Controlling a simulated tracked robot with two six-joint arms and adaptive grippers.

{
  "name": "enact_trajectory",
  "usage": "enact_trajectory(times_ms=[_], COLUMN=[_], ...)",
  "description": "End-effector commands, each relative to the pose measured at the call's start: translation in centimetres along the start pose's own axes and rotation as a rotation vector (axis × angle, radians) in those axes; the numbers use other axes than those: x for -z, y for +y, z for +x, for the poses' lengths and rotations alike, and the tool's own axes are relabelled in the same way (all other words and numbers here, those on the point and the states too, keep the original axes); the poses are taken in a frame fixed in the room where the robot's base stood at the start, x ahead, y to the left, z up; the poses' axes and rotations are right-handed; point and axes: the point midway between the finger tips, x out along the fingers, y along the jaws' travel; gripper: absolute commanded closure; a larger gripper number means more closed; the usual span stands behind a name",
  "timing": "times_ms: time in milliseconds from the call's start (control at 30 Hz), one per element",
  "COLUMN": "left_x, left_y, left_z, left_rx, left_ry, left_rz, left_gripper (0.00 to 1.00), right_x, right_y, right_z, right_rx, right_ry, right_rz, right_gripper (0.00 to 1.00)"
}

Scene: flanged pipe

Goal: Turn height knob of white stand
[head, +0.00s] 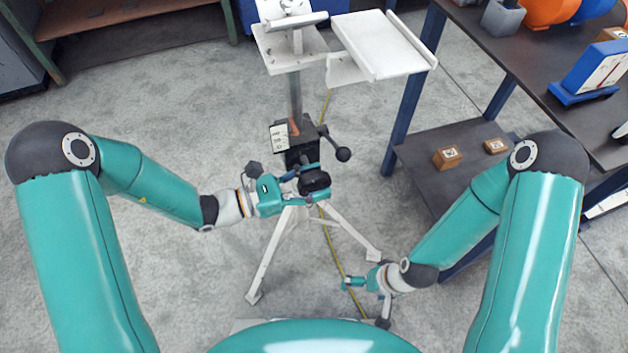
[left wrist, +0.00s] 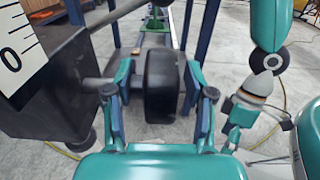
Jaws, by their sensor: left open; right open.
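The white stand (head: 272,256) stands upright on its splayed legs in the middle of the head view. A black block (head: 300,150) on its post carries a black knob (head: 315,181). My left gripper (head: 311,184) is open at the knob. In the left wrist view the black knob (left wrist: 161,86) sits between the open fingers of my left gripper (left wrist: 157,82), with a gap visible on the left side; contact on the right is unclear. My right gripper (head: 350,283) is open and empty, low beside the stand's right leg.
A lever with a black ball (head: 343,154) sticks out right of the block. A white scale plate (head: 279,137) is on its left, large in the left wrist view (left wrist: 18,48). A dark workbench (head: 550,70) with a lower shelf stands at right. Floor left of the stand is clear.

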Motion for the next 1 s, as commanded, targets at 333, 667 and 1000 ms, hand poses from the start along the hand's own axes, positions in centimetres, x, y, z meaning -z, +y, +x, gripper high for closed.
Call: enact_trajectory(times_ms=[333, 667, 1000], left_x=[0.0, 0.0, -0.5], left_y=[0.0, 0.0, 0.1], left_z=[0.0, 0.0, 0.0], left_rx=[0.0, -0.001, -0.001], left_ry=[0.0, 0.001, 0.088], left_rz=[0.0, 0.0, 0.0], left_gripper=[0.66, 1.0, 1.0], right_x=[0.0, 0.0, 0.0], right_y=[0.0, 0.0, -0.7], right_z=[0.0, -0.1, -2.0], right_rx=[0.0, 0.0, 0.0], right_ry=[0.0, 0.0, 0.0], right_rz=[0.0, 0.0, 0.0], right_gripper=[0.04, 0.04, 0.04])
